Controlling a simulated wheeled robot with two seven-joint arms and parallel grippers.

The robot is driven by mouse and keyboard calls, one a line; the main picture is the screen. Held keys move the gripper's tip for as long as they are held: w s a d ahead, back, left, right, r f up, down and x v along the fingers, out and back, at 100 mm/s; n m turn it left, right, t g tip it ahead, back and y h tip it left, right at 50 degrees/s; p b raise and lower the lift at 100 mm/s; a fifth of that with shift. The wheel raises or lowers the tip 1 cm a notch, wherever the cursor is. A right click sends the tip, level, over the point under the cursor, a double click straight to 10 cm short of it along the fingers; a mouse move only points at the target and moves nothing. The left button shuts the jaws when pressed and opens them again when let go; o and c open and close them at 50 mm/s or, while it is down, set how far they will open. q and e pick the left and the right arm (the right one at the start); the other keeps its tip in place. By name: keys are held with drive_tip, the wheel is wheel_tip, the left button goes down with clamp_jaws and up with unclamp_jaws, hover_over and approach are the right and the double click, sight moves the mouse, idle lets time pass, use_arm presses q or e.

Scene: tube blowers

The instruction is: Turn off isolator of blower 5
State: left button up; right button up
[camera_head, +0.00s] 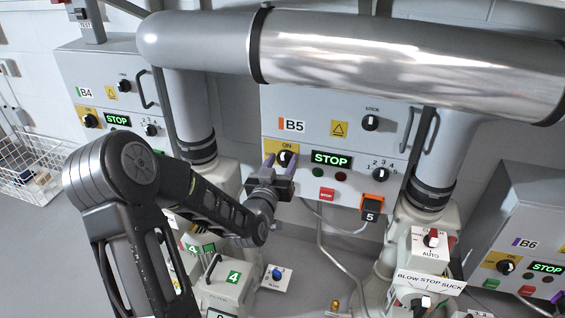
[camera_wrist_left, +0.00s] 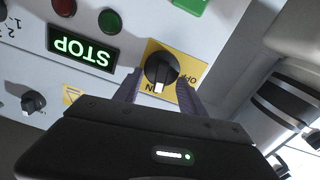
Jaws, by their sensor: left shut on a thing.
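The B5 panel (camera_head: 345,115) is in the middle of the head view, with an orange mark beside its label. Its isolator is a black round knob (camera_head: 287,157) on a yellow plate marked ON and OFF. In the left wrist view the panel appears turned over, and the knob (camera_wrist_left: 160,70) has its white mark towards ON. My left gripper (camera_head: 279,163) has its purple fingers on either side of the knob, shut on it; they also show in the wrist view (camera_wrist_left: 158,88). My right gripper is in neither view.
A lit green STOP display (camera_head: 331,158) and a red stop button (camera_head: 326,195) are close to the knob. A large metal pipe (camera_head: 400,55) runs above the panel. Panels B4 (camera_head: 100,95) and B6 (camera_head: 530,245) stand at either side.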

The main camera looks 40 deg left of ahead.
use_arm(q)
drive_tip(key=n, duration=0.4)
drive_tip(key=shift+a+f+b, duration=0.15)
drive_tip(key=shift+a+b, duration=0.05)
drive_tip(key=shift+b, duration=0.1)
drive_tip(key=n, duration=0.3)
drive_tip(key=shift+s+a+f+n+b, duration=0.15)
drive_tip(key=shift+a+n+b, duration=0.05)
drive_tip(key=shift+n+b, duration=0.2)
drive_tip(key=n, duration=0.3)
drive_tip(key=n+b, duration=0.1)
drive_tip(key=shift+a+f+n, duration=0.1)
drive_tip(key=shift+f+n, duration=0.15)
drive_tip(key=shift+n, duration=0.05)
drive_tip(key=shift+f+n+b, duration=0.15)
drive_tip(key=shift+n+b, duration=0.3)
drive_tip(key=shift+n, duration=1.45)
drive_tip(key=o, duration=1.3)
drive_tip(key=shift+o, duration=0.2)
drive_tip(key=shift+s, duration=0.1)
